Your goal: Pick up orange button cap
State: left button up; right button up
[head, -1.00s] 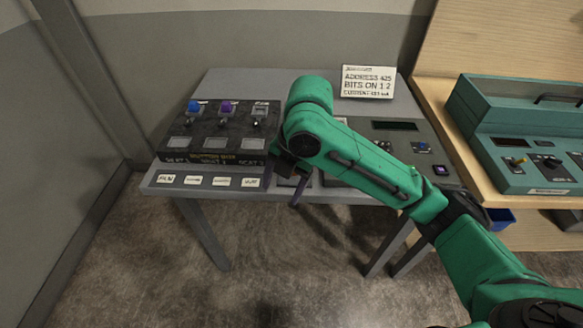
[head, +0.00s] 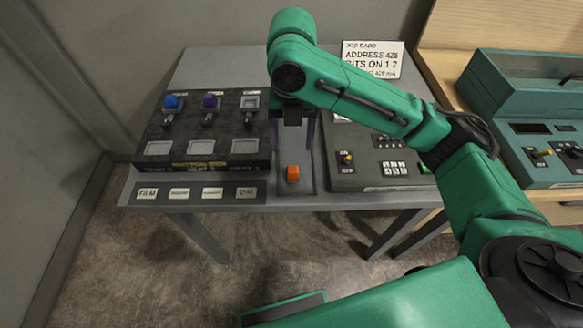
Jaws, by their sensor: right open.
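The orange button cap (head: 293,173) lies in a narrow grey tray (head: 307,182) on the table, between the black seat box and the dark console. It is fully visible near the tray's front end. My right gripper (head: 293,140) points down behind the cap. Its fingers are apart, with purplish fingertips on either side of the tray's rear part, and nothing shows between them. The gripper appears apart from the cap. My left gripper is not in view.
The black box (head: 215,133) on the left carries a blue cap (head: 172,102) and a purple cap (head: 210,101). The dark console (head: 372,177) stands right of the tray, partly behind my arm. A white card (head: 386,60) stands behind. A teal console (head: 535,150) sits on the right bench.

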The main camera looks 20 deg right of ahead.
aim_at(293, 169)
notch_tip(293, 169, down, 4)
jog(key=shift+s+r+p, duration=0.15)
jog(key=shift+r+p, duration=0.05)
jog(key=shift+p, duration=0.15)
jog(key=f, duration=0.2)
jog(key=f+p, duration=0.1)
jog(key=f, duration=0.2)
jog(key=shift+w+d+f, duration=0.15)
jog(key=shift+w+f, duration=0.1)
jog(key=shift+f, duration=0.35)
jog(key=shift+c, duration=0.3)
grip_shut()
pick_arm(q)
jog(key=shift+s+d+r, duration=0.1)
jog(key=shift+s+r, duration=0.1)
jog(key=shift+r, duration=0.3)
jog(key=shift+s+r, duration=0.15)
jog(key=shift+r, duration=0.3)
pick_arm(e)
jog(key=shift+r, duration=0.1)
